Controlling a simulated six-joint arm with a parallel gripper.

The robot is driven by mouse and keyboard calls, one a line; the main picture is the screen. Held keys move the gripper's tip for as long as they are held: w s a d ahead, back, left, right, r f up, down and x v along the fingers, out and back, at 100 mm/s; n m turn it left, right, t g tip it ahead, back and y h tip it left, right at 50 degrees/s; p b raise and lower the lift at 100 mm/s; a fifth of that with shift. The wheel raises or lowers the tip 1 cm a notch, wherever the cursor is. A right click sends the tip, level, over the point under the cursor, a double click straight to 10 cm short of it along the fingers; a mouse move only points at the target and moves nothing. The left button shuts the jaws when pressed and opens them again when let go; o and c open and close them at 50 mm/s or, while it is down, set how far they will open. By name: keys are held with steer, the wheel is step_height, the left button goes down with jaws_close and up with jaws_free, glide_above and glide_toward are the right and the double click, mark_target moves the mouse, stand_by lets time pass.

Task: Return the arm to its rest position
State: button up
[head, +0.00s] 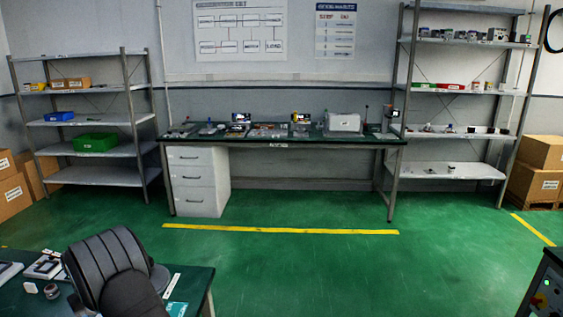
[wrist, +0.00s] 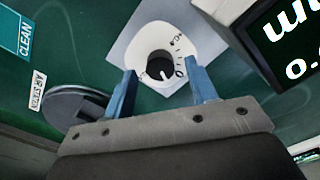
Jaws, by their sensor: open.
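My gripper (wrist: 164,82) shows in the wrist view with its two blue fingers spread apart and nothing held between them. A white round dial (wrist: 186,44) with a black knob (wrist: 160,66) lies ahead of the gap between the fingers, on a pale square plate. The knob has a light pointer mark, and scale marks run along the dial's right side. I cannot tell from this view whether a finger touches the dial. I cannot make out my gripper in the head view.
In the wrist view, a display (wrist: 285,38) stands close at right and a dark round disc (wrist: 75,105) at left. In the head view, the near table (head: 197,284) is at lower left, a control box (head: 545,290) at lower right. Open green floor (head: 300,262) lies between, before the far workbench (head: 300,139).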

step_height(320, 180, up, 16)
step_height(320, 180, down, 17)
steer(key=shift+f, duration=0.15)
steer(key=n, duration=0.4)
steer(key=s+d+r+n+y, duration=0.1)
steer(key=d+r+n, duration=0.2)
steer(key=r, duration=1.9)
steer(key=shift+s+d+r+n+t, duration=0.15)
steer(key=shift+s+r+n+t, duration=0.2)
steer(key=shift+n, duration=1.95)
